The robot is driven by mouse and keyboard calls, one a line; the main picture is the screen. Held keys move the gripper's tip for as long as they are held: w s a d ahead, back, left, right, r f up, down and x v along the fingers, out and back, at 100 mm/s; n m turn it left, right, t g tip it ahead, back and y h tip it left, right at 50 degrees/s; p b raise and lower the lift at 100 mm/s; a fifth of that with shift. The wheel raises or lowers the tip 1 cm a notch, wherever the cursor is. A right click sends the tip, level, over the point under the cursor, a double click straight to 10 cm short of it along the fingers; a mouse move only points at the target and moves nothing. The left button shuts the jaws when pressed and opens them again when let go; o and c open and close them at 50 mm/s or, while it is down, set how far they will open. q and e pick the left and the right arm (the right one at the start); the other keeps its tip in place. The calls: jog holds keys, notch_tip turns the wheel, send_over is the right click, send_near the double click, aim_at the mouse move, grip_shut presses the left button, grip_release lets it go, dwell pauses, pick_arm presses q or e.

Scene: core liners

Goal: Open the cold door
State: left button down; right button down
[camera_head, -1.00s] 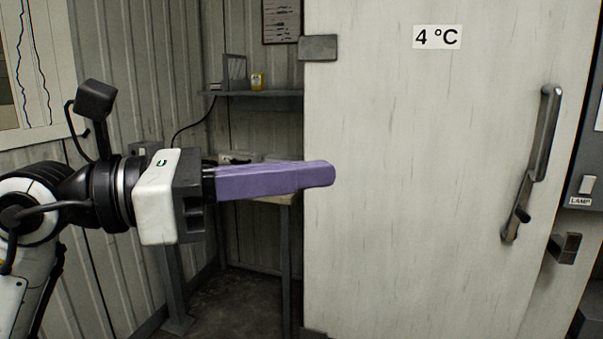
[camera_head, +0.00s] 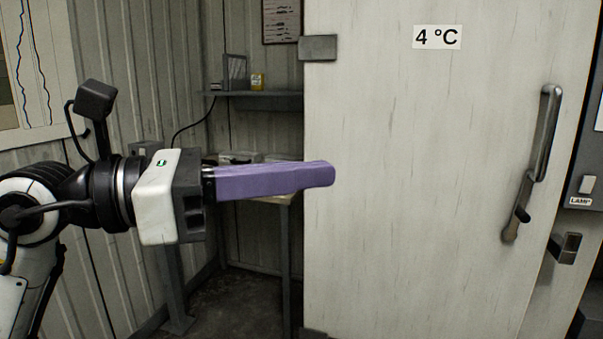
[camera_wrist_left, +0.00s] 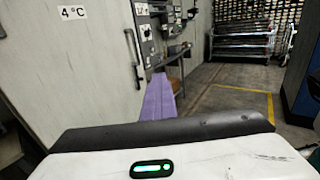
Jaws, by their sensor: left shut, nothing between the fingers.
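The cold door (camera_head: 420,180) is a tall, pale, scuffed panel with a "4 °C" sign (camera_head: 437,37), and it looks shut. Its long metal handle (camera_head: 534,160) is upright near the door's right edge. The door handle also shows in the left wrist view (camera_wrist_left: 133,55). My left gripper (camera_head: 325,174) has purple fingers, is shut and empty, and points right across the door's left edge, well left of the handle. Its purple fingers also show in the left wrist view (camera_wrist_left: 158,98). My right gripper is not in view.
A dark hinge block (camera_head: 318,48) sits at the door's upper left. A lamp switch (camera_head: 587,185) is right of the door, with a metal catch (camera_head: 566,248) below. A shelf (camera_head: 260,94) and a table stand behind my left arm. Open floor (camera_wrist_left: 225,105) lies right in the wrist view.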

pick_arm(q)
jog(key=c, duration=2.5)
grip_release()
jog(key=o, duration=0.9)
jog(key=shift+o, duration=0.2)
jog(key=b+v, duration=0.1)
jog(key=v, duration=0.9)
jog(key=shift+a, duration=0.15)
